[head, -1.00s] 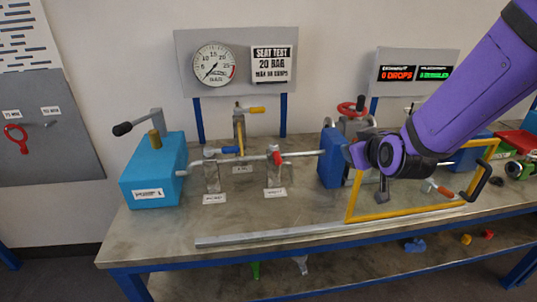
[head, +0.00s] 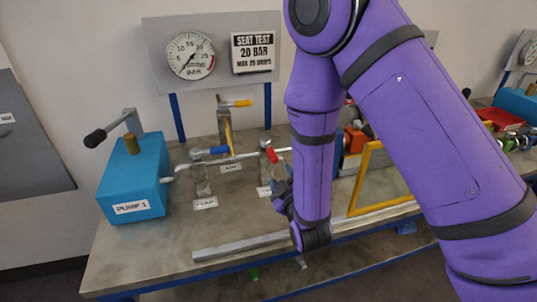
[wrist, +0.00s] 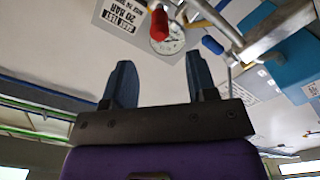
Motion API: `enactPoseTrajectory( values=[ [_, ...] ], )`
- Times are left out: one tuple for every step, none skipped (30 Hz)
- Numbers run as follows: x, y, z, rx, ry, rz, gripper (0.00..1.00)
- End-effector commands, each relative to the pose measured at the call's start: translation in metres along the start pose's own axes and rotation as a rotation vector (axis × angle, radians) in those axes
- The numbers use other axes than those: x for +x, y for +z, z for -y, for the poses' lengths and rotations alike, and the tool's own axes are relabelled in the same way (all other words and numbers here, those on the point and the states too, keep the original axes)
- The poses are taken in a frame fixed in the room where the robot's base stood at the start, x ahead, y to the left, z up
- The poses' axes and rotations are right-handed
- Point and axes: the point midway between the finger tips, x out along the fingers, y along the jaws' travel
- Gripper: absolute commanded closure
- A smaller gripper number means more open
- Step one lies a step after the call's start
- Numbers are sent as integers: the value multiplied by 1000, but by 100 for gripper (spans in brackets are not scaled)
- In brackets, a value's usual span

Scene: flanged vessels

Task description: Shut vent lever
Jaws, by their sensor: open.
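Three small valves stand on a pipe along the bench: one with a blue lever (head: 219,150), one with a yellow lever (head: 237,103) on a taller post, and one with a red lever (head: 271,156). Their labels are too small to read surely, so I cannot tell which is the vent. My gripper (head: 283,193) is just in front of and below the red-levered valve, partly hidden by my wrist. In the wrist view my gripper (wrist: 162,78) is open and empty.
A blue pump box (head: 135,182) with a black-handled lever stands left. The gauge (head: 190,55) and the seat test sign (head: 254,52) are on the back panel. A yellow frame (head: 365,180) stands right of my gripper. A grey rail (head: 235,246) lies along the front.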

Motion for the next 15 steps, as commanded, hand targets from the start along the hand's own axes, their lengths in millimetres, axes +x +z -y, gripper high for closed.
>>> enactPoseTrajectory(
  values=[
    [4,0,0,1,2,0,48],
    [8,0,0,1,2,0,48],
    [13,0,-1,2,3,-1,48],
    [17,0,-1,2,3,-1,48],
    [22,0,-1,1,3,0,48],
    [30,0,-1,1,4,-1,48],
    [35,0,-1,1,3,0,48],
    [41,0,-1,2,3,0,48],
    [48,0,-1,2,3,0,48],
    [53,0,-1,2,3,0,48],
    [59,0,-1,3,3,0,48],
    [65,0,-1,3,3,0,48],
    [70,0,-1,2,2,0,48],
    [75,0,-1,2,2,0,48],
    [81,0,-1,1,2,0,48]
  ],
)
